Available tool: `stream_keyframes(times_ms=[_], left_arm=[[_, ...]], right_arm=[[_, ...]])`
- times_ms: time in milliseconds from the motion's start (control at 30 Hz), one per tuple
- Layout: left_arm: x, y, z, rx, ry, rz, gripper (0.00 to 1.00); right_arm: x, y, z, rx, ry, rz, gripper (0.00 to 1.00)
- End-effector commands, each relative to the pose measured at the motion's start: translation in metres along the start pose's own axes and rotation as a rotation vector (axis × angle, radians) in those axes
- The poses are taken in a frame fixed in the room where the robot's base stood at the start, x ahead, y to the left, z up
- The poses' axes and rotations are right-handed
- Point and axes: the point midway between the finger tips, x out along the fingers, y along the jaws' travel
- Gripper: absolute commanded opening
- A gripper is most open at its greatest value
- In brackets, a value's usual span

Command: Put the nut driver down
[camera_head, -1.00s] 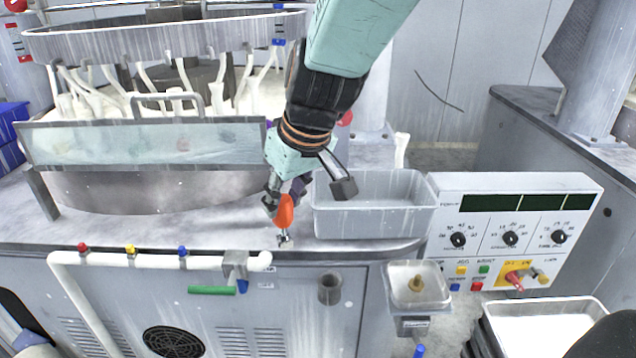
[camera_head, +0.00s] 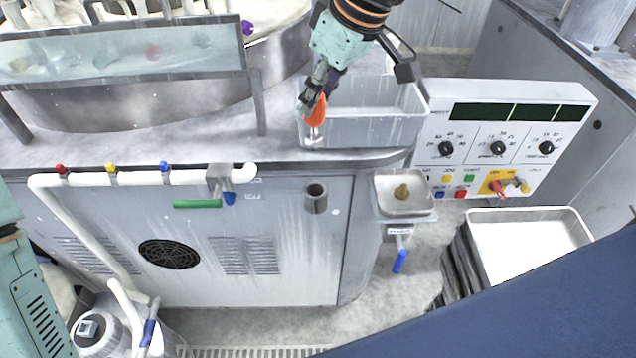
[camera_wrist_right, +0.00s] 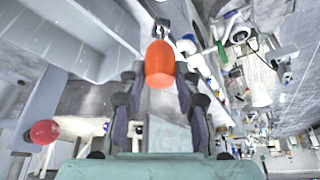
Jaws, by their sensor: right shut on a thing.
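The nut driver (camera_head: 316,110) has an orange handle and a short metal shaft. My right gripper (camera_head: 318,90) is shut on it and holds it with the shaft pointing down. In the head view it overlaps the left front of a translucent grey bin (camera_head: 385,132); I cannot tell whether it touches the bin. The orange handle also shows between the fingers in the right wrist view (camera_wrist_right: 160,63). Part of my left arm shows at the lower left, but its gripper is out of view.
The bin stands on the bench (camera_head: 200,150) near its front edge, beside a control panel (camera_head: 510,115) with dials. A metal cup (camera_head: 316,198) is fixed to the bench front. A white pipe (camera_head: 110,179) with coloured knobs runs along the front. Stacked trays (camera_head: 530,235) stand at right.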

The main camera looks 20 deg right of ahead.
Motion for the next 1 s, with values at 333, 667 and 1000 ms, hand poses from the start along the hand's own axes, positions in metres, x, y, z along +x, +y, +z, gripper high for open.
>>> stream_keyframes(times_ms=[333,667,1000], left_arm=[[0.004,0.0,0.0,0.001,0.0,0.0,0.54],[0.013,0.0,0.0,0.001,0.0,0.0,0.54],[0.022,0.0,0.0,0.001,0.0,0.0,0.54]], right_arm=[[0.021,-0.007,0.007,-0.116,-0.005,-0.054,0.0],[0.061,-0.006,0.024,-0.116,-0.003,-0.051,0.0],[0.094,-0.003,0.038,-0.112,-0.002,-0.048,0.0]])
